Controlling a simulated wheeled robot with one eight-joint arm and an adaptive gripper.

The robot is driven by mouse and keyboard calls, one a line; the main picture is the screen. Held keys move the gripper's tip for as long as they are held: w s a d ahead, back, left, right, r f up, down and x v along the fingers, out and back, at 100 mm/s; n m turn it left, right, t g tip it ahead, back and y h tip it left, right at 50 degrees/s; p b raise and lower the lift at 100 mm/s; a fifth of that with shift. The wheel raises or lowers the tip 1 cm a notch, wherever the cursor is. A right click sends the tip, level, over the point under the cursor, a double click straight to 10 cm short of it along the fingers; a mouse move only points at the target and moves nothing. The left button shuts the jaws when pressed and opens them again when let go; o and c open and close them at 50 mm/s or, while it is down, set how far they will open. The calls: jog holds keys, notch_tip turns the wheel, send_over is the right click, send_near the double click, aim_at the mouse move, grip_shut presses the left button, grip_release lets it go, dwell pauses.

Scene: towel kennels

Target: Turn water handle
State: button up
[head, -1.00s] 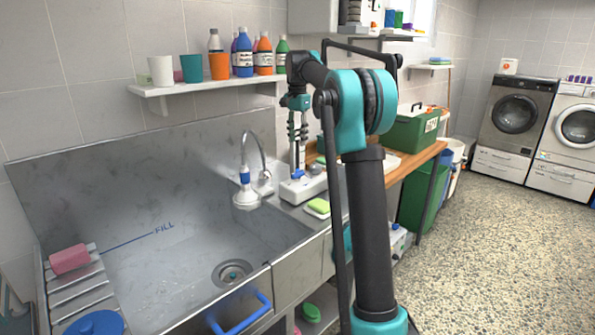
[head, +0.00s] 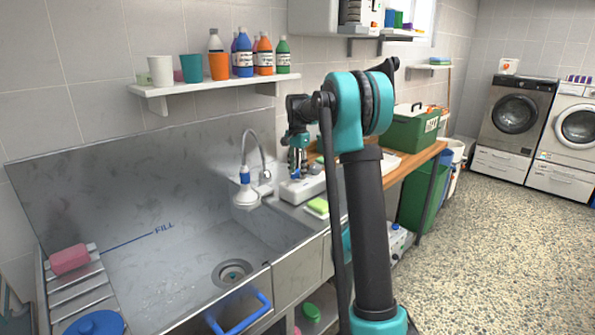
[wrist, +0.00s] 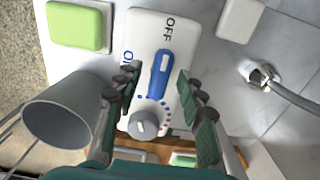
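The water handle is a blue lever (wrist: 160,75) on a white control box (wrist: 152,25) marked OFF and ON, seen in the wrist view. The box also carries a grey knob (wrist: 143,124) with coloured dots around it. My gripper (wrist: 157,92) is open, with one finger on each side of the blue lever and visible space between the fingers and it. In the head view, my gripper (head: 298,160) points down over the white box (head: 300,188), which stands on the counter right of the sink. It hides much of the lever there.
A grey cup (wrist: 65,112) stands close to my left finger in the wrist view. A green sponge (wrist: 76,26) lies beside the box. The faucet (head: 247,170) rises left of the box over the metal sink (head: 170,255). A green toolbox (head: 412,130) stands behind on the wooden counter.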

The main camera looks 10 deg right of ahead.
jog(key=shift+c, duration=0.5)
grip_shut()
jog(key=shift+n, duration=0.4)
jog(key=n, duration=0.4)
jog(key=shift+n, duration=0.4)
jog(key=n, duration=0.6)
jog(key=shift+o, duration=0.5)
grip_release()
